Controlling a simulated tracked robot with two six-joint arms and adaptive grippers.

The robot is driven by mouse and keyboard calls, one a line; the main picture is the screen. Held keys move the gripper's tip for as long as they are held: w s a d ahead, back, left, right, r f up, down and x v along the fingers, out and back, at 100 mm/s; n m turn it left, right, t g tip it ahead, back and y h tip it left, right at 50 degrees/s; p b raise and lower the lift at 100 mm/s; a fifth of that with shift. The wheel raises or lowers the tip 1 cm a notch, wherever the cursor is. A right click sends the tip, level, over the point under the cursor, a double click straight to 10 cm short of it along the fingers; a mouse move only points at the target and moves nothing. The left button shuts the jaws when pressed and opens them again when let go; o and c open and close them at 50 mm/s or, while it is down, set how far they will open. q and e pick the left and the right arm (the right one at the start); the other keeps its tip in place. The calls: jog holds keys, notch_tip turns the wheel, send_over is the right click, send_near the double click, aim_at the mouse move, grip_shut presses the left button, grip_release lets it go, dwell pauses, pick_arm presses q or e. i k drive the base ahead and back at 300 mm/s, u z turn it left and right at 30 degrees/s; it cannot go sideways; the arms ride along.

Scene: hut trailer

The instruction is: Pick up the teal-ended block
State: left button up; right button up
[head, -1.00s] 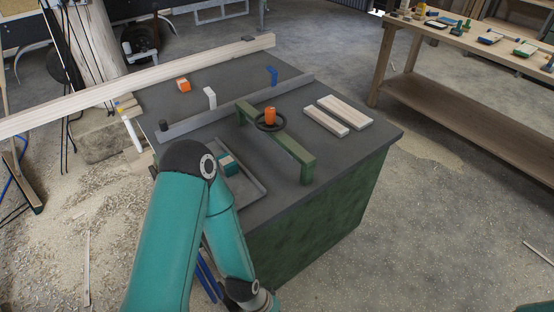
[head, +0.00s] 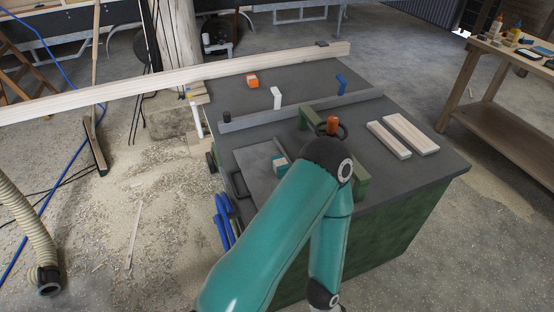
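The teal-ended block (head: 279,161), with a pale part beside its teal end, lies on a flat grey tray (head: 251,162) at the left front of the dark-topped bench (head: 310,80). One of my teal arms comes up from the bottom of the head view. Its elbow is just right of the block in the picture and hides part of the bench and the tray's right side. Its forearm bends down past the bench's front. Neither gripper is in view.
A green bridge-like frame (head: 362,180) stands right of the block, partly hidden, with an orange piece (head: 333,125) by it. Two pale boards (head: 410,133) lie further right. A grey rail (head: 300,110) and a long timber beam (head: 180,82) cross behind. Blue-handled tools (head: 224,220) hang at the left side.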

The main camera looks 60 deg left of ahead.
aim_at(279, 165)
jog(key=z, duration=0.05)
jog(key=i, duration=0.6)
jog(key=z, duration=1.2)
jog(key=i, duration=0.25)
jog(key=u, duration=4.2)
jog(key=k, duration=0.5)
jog(key=u, duration=0.25)
jog(key=i, duration=0.5)
jog(key=z, duration=0.1)
